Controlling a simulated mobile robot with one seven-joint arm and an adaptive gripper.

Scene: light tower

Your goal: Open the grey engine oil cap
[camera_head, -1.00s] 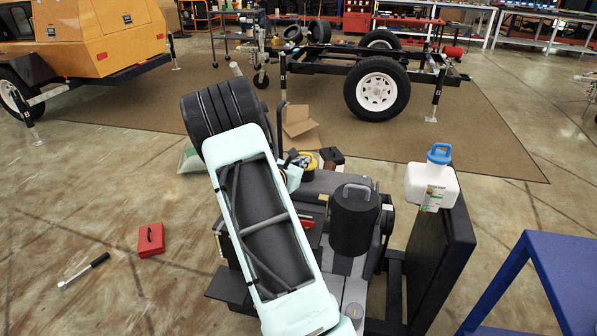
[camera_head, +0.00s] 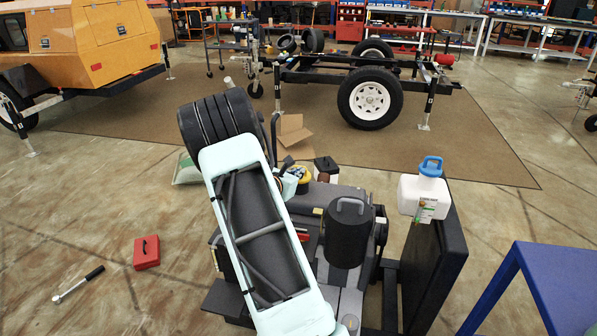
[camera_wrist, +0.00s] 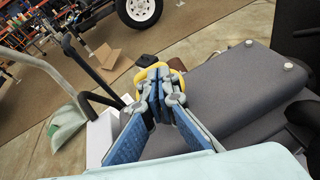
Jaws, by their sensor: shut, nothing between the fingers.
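My gripper (camera_wrist: 160,76) is shut and empty in the wrist view, its blue-padded fingers together. Its tips are over or just in front of a yellow ring-shaped part (camera_wrist: 178,64) beside the grey engine cover (camera_wrist: 225,88); I cannot tell whether they touch. In the head view the yellow part (camera_head: 303,186) shows just beyond my arm, and the gripper is mostly hidden there. A small round grey piece (camera_head: 351,309) sits low on the engine's grey panel. I cannot tell whether it is the oil cap.
A black cylinder with a handle (camera_head: 344,238) rises from the engine. A white jug with a blue lid (camera_head: 423,195) stands on a black panel (camera_head: 440,255) at right. A blue table (camera_head: 555,285) is at the lower right. A red box (camera_head: 146,252) lies on open floor at left.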

